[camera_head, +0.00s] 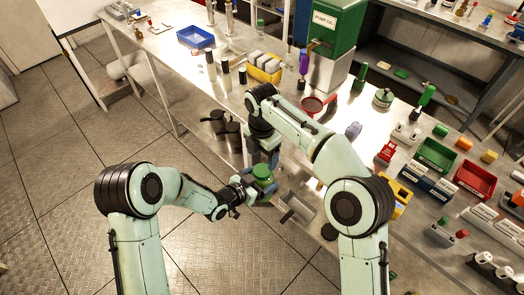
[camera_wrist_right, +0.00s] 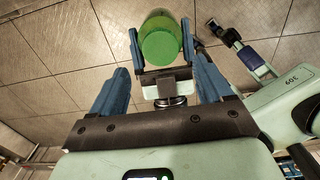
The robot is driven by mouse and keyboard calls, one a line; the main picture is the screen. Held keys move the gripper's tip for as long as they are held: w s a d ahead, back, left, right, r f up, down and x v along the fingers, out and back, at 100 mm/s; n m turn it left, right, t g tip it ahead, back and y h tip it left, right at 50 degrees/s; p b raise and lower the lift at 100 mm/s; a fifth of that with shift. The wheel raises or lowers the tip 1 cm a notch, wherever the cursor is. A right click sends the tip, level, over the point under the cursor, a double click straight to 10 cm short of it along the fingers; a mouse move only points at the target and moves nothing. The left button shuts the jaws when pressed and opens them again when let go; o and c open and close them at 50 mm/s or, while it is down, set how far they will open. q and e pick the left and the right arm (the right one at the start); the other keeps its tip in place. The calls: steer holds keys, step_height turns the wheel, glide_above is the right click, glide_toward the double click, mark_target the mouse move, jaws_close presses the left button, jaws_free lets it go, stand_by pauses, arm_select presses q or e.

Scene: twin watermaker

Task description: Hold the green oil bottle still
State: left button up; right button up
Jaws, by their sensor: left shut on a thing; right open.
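The green oil bottle (camera_head: 262,173) is in front of the bench edge in the head view, with its lighter green end (camera_wrist_right: 160,46) facing the right wrist camera. My left gripper (camera_head: 254,186) is shut on the bottle, with one blue finger on each side of it in the right wrist view (camera_wrist_right: 163,50). My right gripper (camera_head: 263,157) is directly above the bottle in the head view. Its two blue fingers (camera_wrist_right: 158,76) are wide apart and empty, with the bottle beyond their tips. The bottle's lower part is mostly hidden in the head view.
The steel bench (camera_head: 175,50) runs diagonally behind my arms. Dark cylinders (camera_head: 217,121) stand left of my right gripper. A grey tray (camera_head: 297,208) is close to the right of the bottle. A red funnel-like part (camera_head: 313,105) lies behind. The floor (camera_head: 60,160) at left is clear.

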mark_target(262, 170)
step_height(262, 170, down, 7)
steer(key=shift+r, duration=0.1)
stand_by(0.4)
steer(key=c, duration=1.1)
steer(key=m, duration=0.6)
steer(key=shift+m, duration=0.3)
steer(key=o, duration=1.2)
steer(key=shift+c, duration=0.2)
